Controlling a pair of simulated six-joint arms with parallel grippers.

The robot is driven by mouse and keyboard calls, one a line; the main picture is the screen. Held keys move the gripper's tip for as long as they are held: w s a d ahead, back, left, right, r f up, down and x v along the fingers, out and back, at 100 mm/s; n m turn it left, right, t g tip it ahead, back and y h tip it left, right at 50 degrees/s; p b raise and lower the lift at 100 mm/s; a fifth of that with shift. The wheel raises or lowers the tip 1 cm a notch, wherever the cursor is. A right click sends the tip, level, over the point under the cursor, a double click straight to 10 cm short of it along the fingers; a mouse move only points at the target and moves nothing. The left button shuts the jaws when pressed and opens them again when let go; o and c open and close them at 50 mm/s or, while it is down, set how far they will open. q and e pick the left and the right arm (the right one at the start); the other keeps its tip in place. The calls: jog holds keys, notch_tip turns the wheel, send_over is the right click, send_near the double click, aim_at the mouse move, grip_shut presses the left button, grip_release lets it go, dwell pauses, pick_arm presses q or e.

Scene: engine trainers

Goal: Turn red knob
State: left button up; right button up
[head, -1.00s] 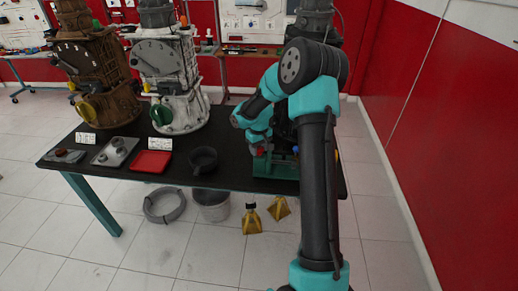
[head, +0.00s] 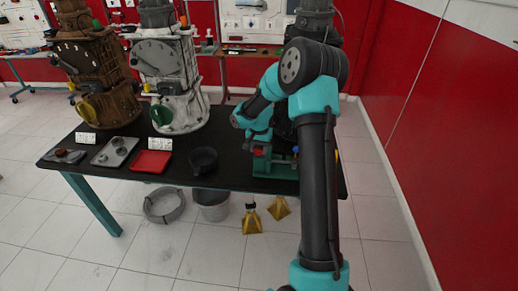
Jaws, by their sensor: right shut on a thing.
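The red knob (head: 258,152) shows as a small red spot low on the front of the green-based engine trainer (head: 272,169) at the right end of the black table. My right arm reaches in from the lower right and covers much of this trainer. My right gripper (head: 258,145) is at the red knob, shut on it as far as I can see. The fingertips are small and partly hidden by my own wrist. My left gripper is not in view.
A black bowl (head: 203,160), a red tray (head: 152,162) and a grey tray (head: 116,151) lie on the black table (head: 228,176). White (head: 176,90) and brown (head: 104,92) engine trainers stand to the left. A red wall (head: 450,130) is at the right.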

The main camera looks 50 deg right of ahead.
aim_at(259, 149)
jog(key=shift+m, duration=0.5)
jog(key=o, duration=0.9)
jog(key=shift+r, duration=0.1)
notch_tip(259, 149, up, 17)
jog(key=shift+r, duration=0.15)
dwell(0.5)
